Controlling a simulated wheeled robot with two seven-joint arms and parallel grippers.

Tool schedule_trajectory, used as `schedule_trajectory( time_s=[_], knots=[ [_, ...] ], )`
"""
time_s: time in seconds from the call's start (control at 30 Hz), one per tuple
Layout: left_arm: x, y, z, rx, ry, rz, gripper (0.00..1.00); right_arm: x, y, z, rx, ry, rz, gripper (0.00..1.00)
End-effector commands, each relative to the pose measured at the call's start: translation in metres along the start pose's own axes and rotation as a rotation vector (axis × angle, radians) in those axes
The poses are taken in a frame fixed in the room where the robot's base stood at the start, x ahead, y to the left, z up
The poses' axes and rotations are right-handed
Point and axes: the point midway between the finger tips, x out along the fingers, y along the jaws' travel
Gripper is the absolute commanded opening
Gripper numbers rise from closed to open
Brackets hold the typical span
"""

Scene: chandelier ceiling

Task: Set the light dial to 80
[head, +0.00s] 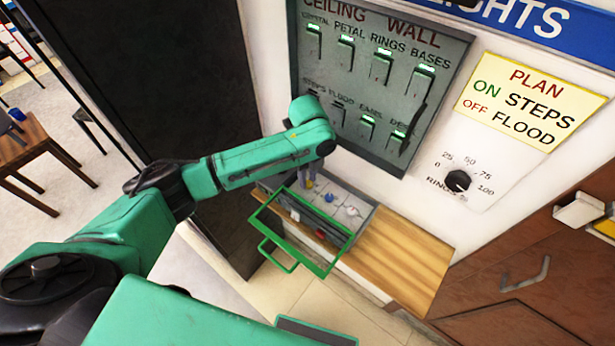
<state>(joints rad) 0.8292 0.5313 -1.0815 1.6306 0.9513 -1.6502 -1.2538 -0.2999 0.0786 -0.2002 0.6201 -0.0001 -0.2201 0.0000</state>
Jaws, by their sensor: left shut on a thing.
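The light dial (458,181) is a black round knob on a white plate on the wall, marked 0, 25, 50, 75 and 100, with "RINGS %" below. Its exact pointer setting is too small to read. My left arm reaches in from the left and ends in front of the switch panel's lower left. My left gripper (307,176) shows only in part below the wrist, well left of the dial and apart from it. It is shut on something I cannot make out. My right gripper is not in view.
A grey switch panel (345,85) has several lit green switches. A yellow plan sign (530,103) reads "ON STEPS, OFF FLOOD". The wall space around the dial is clear.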

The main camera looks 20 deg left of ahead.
Motion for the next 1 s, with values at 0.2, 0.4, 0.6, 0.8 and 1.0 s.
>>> schedule_trajectory(
  time_s=[0.2,0.4,0.6,0.8,1.0],
  knots=[
    [-0.0011,-0.0012,0.0003,0.117,0.000,-0.003,0.00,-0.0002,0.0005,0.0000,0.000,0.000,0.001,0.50],
    [-0.0012,-0.0014,0.0002,0.173,0.000,-0.003,0.00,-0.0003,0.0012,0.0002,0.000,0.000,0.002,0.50],
    [-0.0012,-0.0015,0.0002,0.189,0.000,-0.003,0.00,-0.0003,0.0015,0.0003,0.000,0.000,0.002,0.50],
    [-0.0012,-0.0016,0.0003,0.190,-0.001,-0.003,0.00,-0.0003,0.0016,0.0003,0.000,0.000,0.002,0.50],
    [-0.0011,-0.0014,0.0002,0.189,-0.001,-0.002,0.59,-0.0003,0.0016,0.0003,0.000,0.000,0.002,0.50]
  ],
)
